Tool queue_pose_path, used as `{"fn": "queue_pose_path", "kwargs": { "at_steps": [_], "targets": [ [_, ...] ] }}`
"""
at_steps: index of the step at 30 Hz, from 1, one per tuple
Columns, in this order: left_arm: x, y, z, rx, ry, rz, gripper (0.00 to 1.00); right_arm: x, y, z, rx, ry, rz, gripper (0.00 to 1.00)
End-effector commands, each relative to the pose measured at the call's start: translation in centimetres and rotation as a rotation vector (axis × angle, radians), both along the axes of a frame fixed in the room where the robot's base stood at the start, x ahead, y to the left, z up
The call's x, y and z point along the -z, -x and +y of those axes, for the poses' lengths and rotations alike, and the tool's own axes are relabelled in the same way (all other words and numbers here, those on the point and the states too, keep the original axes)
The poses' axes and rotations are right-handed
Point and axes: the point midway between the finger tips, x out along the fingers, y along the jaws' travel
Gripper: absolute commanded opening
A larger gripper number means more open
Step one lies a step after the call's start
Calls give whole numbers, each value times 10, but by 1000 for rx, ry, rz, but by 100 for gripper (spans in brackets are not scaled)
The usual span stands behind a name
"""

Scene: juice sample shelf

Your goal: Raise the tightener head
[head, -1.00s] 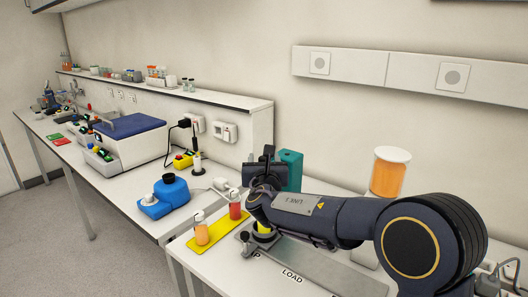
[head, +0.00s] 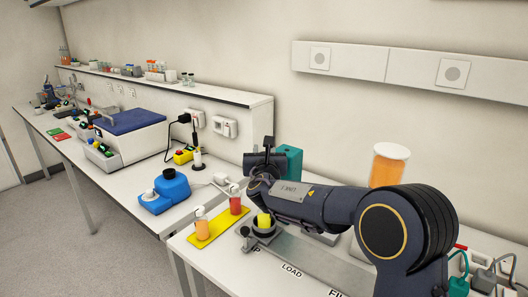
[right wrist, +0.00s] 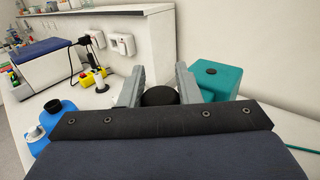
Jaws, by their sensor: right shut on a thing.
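My right gripper (right wrist: 157,90) is shut on a round black knob (right wrist: 160,95), seen between its two grey fingers in the right wrist view. This knob appears to be the tightener head; its lower part is hidden by the gripper body. In the head view my right gripper (head: 266,150) is at the end of the dark arm, beside a teal block (head: 290,160). The teal block also shows right of the fingers in the right wrist view (right wrist: 215,80). Below the wrist, a yellow piece (head: 263,220) stands in a dark ring-shaped holder (head: 263,231). My left gripper is not in view.
A yellow strip (head: 217,227) holds an orange bottle (head: 201,225) and a red bottle (head: 235,203). A grey rail (head: 315,263) runs right from the holder, near the LOAD label. A tall orange container (head: 388,168) stands behind my arm. A blue device (head: 170,192) stands left.

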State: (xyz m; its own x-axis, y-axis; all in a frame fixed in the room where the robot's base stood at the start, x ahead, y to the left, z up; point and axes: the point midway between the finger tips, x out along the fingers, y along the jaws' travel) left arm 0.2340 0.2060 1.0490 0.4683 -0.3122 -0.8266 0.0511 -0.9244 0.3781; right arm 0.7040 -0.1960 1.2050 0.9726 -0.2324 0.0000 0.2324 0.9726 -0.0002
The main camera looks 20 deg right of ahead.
Motion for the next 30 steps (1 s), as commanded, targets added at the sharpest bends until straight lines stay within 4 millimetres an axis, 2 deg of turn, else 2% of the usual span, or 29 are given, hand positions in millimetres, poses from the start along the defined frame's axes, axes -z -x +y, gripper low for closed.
{"fn": "queue_pose_path", "kwargs": {
  "at_steps": [5,11,19,20,21,24,30],
  "targets": [
    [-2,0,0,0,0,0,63,-5,0,0,0,-1,-1,0],
    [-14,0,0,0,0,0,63,-34,0,0,0,0,-5,0],
    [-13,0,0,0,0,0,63,-37,0,-1,1,0,-9,0],
    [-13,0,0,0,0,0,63,-37,0,-1,1,0,-9,33],
    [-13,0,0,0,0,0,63,-38,0,-1,2,-1,-10,38],
    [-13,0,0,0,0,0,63,-36,0,0,1,0,-7,51],
    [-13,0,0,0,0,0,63,-34,0,0,0,0,-3,52]
  ]
}}
